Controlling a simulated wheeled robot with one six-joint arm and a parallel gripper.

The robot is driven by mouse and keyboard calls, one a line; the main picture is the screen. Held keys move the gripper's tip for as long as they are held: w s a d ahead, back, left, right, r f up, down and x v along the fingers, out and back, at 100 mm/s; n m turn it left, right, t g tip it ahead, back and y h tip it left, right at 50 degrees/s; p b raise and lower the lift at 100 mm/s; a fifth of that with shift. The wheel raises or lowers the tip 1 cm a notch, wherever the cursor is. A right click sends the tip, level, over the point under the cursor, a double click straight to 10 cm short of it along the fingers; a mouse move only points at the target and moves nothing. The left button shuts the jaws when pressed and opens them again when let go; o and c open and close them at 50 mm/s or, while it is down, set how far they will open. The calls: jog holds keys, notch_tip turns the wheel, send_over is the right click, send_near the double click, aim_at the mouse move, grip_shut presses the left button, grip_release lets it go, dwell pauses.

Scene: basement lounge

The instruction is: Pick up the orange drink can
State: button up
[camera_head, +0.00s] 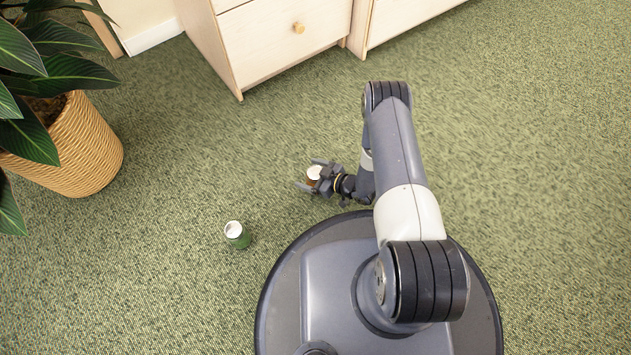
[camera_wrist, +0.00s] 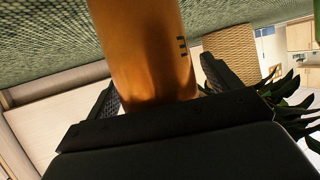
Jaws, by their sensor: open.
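The orange drink can (camera_head: 313,175) stands on the green carpet, its pale top showing in the head view. My gripper (camera_head: 309,175) is low at the carpet with its fingers open on either side of the can. In the wrist view the orange can (camera_wrist: 148,50) fills the upper middle, between the two dark fingers of my gripper (camera_wrist: 157,85). The can's far end is cut off by the wrist view's edge.
A green can (camera_head: 238,236) stands on the carpet to the lower left, near my base. A wicker planter (camera_head: 85,150) with a leafy plant is at the left. Pale wooden drawers (camera_head: 280,40) stand at the back. The carpet (camera_head: 540,150) on the right is clear.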

jog(key=c, duration=1.1)
